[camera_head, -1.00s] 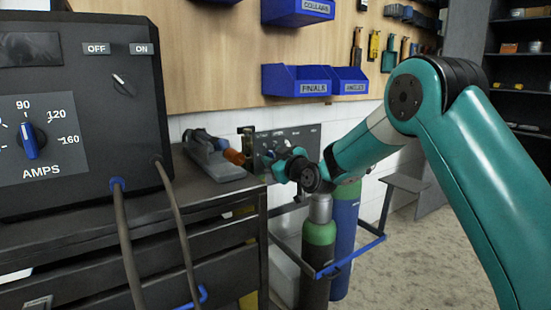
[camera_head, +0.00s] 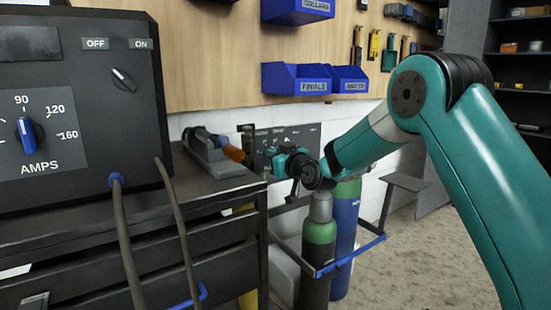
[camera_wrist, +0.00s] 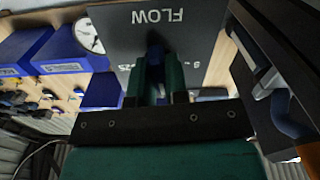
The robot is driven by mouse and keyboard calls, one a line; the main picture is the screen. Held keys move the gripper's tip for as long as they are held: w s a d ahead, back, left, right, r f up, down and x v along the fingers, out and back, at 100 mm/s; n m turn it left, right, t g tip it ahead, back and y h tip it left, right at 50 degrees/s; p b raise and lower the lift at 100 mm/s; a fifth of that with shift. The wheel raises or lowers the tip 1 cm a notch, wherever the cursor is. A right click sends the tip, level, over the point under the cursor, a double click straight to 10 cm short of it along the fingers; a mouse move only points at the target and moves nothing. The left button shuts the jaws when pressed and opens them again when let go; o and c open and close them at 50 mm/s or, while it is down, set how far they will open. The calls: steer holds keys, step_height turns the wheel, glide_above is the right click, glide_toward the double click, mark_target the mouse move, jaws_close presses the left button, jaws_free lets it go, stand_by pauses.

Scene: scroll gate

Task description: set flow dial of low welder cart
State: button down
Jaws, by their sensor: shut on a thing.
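In the wrist view, the dark panel (camera_wrist: 205,45) carries the word FLOW, upside down. The blue flow dial (camera_wrist: 155,50) stands on this panel. My gripper (camera_wrist: 155,70) has its two teal fingers closed on the dial, which shows between their tips. The fingers hide part of the scale, so I cannot read the setting. In the head view, the grey panel (camera_head: 308,134) is mounted beyond the bench, and my gripper (camera_head: 276,158) reaches it from the right. The dial itself is hidden there.
A welder box (camera_head: 110,110) with an AMPS knob stands on the dark bench (camera_head: 210,190) at left. Gas cylinders (camera_head: 319,235) stand inside a blue rail (camera_head: 350,257) below my wrist. Blue bins (camera_head: 297,80) hang above. Floor at right is clear.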

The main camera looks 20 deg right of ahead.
steer(key=m, duration=0.6)
steer(key=shift+m, duration=0.3)
steer(key=shift+d, duration=0.1)
stand_by(0.3)
steer(key=c, duration=1.1)
jaws_free()
steer(key=b+v, duration=0.3)
steer(key=v, duration=1.4)
steer(key=shift+s+b, duration=0.2)
steer(key=shift+b, duration=0.15)
